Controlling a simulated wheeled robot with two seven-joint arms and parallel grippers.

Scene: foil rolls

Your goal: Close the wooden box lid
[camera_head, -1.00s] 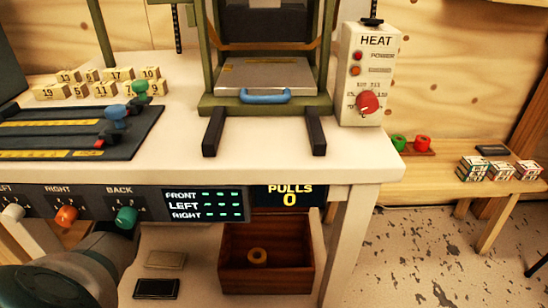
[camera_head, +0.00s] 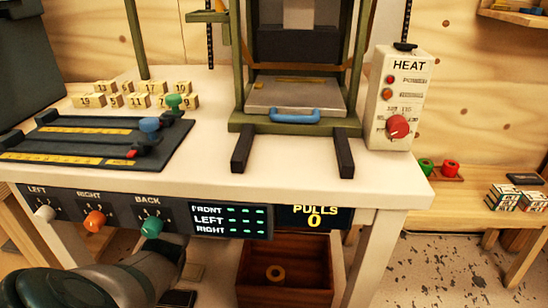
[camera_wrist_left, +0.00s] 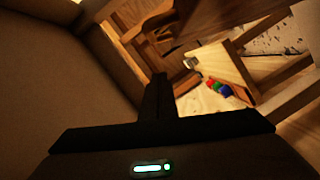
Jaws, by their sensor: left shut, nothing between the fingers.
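The wooden box (camera_head: 258,293) stands open on the shelf under the white worktable, at the bottom of the head view. A tan ring (camera_head: 275,273) lies inside it. I cannot make out the lid clearly. My left arm comes in from the lower left and reaches under the table edge, left of the box. Its gripper is hidden in the head view. In the left wrist view my left gripper (camera_wrist_left: 158,95) is shut and empty, its dark fingers together, with nothing touching the tips. I cannot identify the box in that view. My right gripper is not in view.
The control panel (camera_head: 180,216) with knobs hangs from the table's front edge, above my left arm. A table leg (camera_head: 373,255) stands right of the box. A dark flat item (camera_head: 178,298) lies on the shelf between arm and box.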

